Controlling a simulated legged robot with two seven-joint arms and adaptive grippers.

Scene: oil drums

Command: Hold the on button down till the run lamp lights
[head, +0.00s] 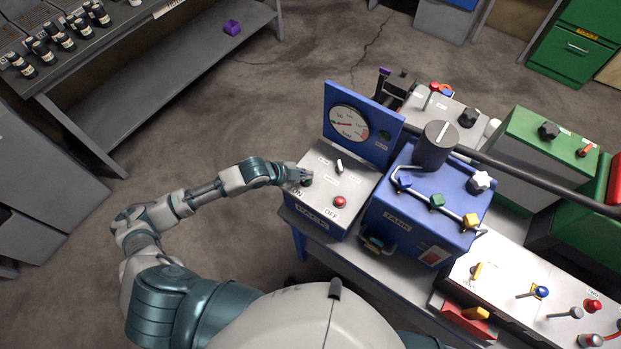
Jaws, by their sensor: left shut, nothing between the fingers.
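The grey control box (330,185) stands on the bench edge with a blue back panel. My left gripper (301,176) is shut and empty, its tip at the ON button (307,182), just above the ON label. The button is dark green and partly covered by the fingers; I cannot tell whether it is pressed in. The red OFF button (340,201) is to its right, clear of the gripper. A small dark green round lamp (386,135) sits on the back panel beside the gauge and looks unlit; its label is too small to read. My right gripper is out of view.
A white gauge (348,123) and a small toggle switch (339,166) are close to the gripper. The blue tank (425,205) with valves and a dark pipe (530,176) stands to the right. Open floor (240,110) lies left of the box.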

